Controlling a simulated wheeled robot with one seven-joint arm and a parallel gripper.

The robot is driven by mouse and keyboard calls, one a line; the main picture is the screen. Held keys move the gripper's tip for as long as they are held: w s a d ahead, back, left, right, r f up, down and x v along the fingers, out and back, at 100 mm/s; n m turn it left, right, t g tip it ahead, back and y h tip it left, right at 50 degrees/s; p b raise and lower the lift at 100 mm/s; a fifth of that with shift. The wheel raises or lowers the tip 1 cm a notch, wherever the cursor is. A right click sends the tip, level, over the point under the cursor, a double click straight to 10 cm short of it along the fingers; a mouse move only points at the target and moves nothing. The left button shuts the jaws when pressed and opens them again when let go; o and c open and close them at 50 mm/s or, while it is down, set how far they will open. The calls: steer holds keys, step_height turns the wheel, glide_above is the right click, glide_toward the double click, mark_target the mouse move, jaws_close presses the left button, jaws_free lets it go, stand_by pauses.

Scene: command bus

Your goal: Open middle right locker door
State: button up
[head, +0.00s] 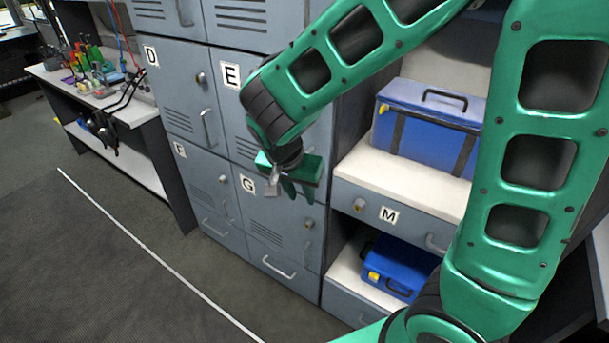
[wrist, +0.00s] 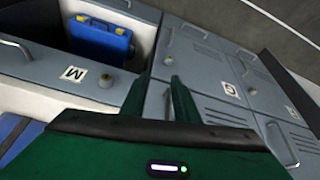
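The middle right locker door, labelled E (head: 232,120), is grey and looks shut in the head view. Vents on the lower part of this door show in the wrist view (wrist: 222,114). My gripper (head: 297,188) is in front of the lockers, near the border of doors E and G.
Locker G (head: 282,225) is below, with D (head: 180,95) and F (head: 205,180) to the left; all look shut. Right of them are drawer M (head: 390,215) and shelves with blue cases (head: 425,130). A workbench (head: 140,115) stands left. The floor (head: 110,260) in front is clear.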

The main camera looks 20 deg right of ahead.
steer(key=w+d+f, duration=0.1)
steer(key=w, duration=0.2)
steer(key=w+d+f, duration=0.1)
steer(key=w+d, duration=0.1)
steer(key=w, duration=0.1)
steer(key=w+d, duration=0.2)
steer(key=w, duration=0.2)
steer(key=shift+f, duration=0.4)
steer(key=shift+w+d+f, duration=0.15)
steer(key=shift+w+f, duration=0.05)
steer(key=shift+f, duration=0.35)
jaws_close()
steer(key=shift+d, duration=0.1)
